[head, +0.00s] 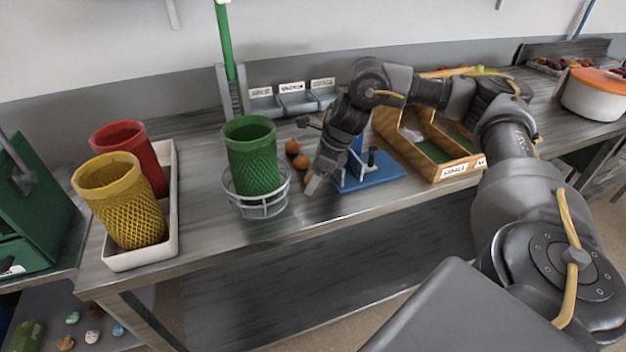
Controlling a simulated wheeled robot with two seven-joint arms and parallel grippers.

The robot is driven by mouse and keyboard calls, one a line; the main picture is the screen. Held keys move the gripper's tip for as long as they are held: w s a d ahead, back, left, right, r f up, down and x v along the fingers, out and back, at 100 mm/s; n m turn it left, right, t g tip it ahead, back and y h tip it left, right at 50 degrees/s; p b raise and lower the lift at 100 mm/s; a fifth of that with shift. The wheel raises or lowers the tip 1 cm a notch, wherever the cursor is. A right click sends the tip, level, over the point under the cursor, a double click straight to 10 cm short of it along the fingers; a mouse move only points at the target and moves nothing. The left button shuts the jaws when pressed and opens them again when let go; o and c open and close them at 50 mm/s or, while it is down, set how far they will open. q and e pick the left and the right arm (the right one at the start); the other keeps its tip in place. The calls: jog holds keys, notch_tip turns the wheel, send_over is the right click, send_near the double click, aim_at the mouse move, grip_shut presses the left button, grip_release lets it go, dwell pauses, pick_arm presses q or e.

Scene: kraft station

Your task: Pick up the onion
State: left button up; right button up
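Two small round orange-brown onion-like things lie on the grey workbench, between the green mesh basket and my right gripper. The farther one (292,147) and the nearer one (300,161) sit close together. A small orange-brown patch (308,177) shows right at the fingertips of my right gripper (313,183), perhaps a third one, mostly hidden by the fingers. My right gripper points down at the bench, just right of and in front of the two round things. Its finger gap is too small and covered to read. My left gripper is out of view.
A green mesh basket (252,165) in a wire ring stands close on the left. A blue stand (378,175) is close on the right, beside a wooden divided box (430,135). Yellow and red baskets (122,205) sit in a white tray (140,258). Grey labelled bins (297,102) stand behind.

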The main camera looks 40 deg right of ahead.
aim_at(310, 174)
jog(key=c, duration=0.8)
jog(key=shift+c, duration=0.2)
jog(key=shift+r, duration=0.1)
jog(key=shift+r, duration=0.2)
notch_tip(310, 174, up, 2)
jog(key=shift+w+r+b, duration=0.1)
jog(key=shift+r+b, duration=0.1)
jog(key=shift+b, duration=0.3)
jog(key=s+a+r, duration=0.8)
jog(key=a+r, duration=0.2)
jog(key=a, duration=0.1)
jog(key=shift+a, duration=0.35)
